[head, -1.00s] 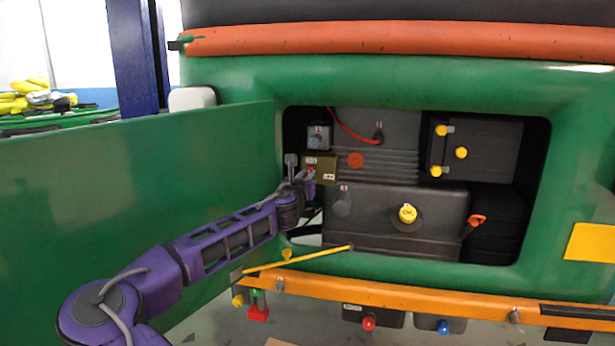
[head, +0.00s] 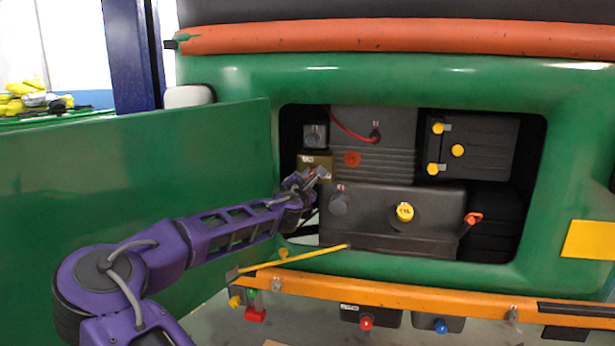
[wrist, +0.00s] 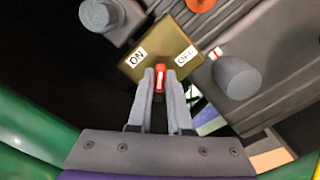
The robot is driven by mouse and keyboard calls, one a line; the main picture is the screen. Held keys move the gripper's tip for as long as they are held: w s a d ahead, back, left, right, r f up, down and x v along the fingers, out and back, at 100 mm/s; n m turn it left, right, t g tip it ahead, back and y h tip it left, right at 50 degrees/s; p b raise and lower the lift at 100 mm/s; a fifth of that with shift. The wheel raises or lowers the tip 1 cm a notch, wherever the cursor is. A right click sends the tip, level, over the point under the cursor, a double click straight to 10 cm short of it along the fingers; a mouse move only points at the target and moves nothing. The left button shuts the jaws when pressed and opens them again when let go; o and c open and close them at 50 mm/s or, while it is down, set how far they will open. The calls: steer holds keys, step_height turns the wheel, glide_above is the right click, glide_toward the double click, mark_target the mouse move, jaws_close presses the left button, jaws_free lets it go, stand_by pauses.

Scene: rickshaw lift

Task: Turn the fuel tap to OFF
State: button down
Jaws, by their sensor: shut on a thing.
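The fuel tap has a brass-coloured plate (head: 306,161) on the left inside the engine bay. In the wrist view the plate (wrist: 172,42) carries a white ON label on the left and an OFF label on the right. The tap's red lever (wrist: 160,78) stands between my fingertips, below and between the two labels in that view. My gripper (wrist: 160,86) is shut on the lever; it shows in the head view (head: 318,175), tilted up to the right and covering part of the plate. The tap's pivot is not clearly visible.
A dark tank with a yellow cap (head: 405,212) lies right of the tap, with a grey round knob (head: 338,204) on its left end. The open green door panel (head: 140,180) stands left of my arm. An orange bumper (head: 400,299) runs below the bay.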

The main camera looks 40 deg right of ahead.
steer(key=shift+s+d+f+m, duration=0.1)
steer(key=shift+f+m, duration=0.1)
steer(key=shift+m, duration=1.15)
steer(key=shift+f+m, duration=0.2)
steer(key=shift+m, duration=1.2)
steer(key=shift+s+d+f+m, duration=0.1)
steer(key=shift+f+m, duration=0.1)
steer(key=shift+m, duration=1.15)
steer(key=c, duration=0.8)
jaws_free()
steer(key=shift+w, duration=0.1)
steer(key=shift+c, duration=0.2)
steer(key=shift+a, duration=0.15)
steer(key=p+v, duration=0.1)
steer(key=v, duration=1.6)
steer(key=shift+s+p, duration=0.25)
steer(key=shift+p, duration=0.05)
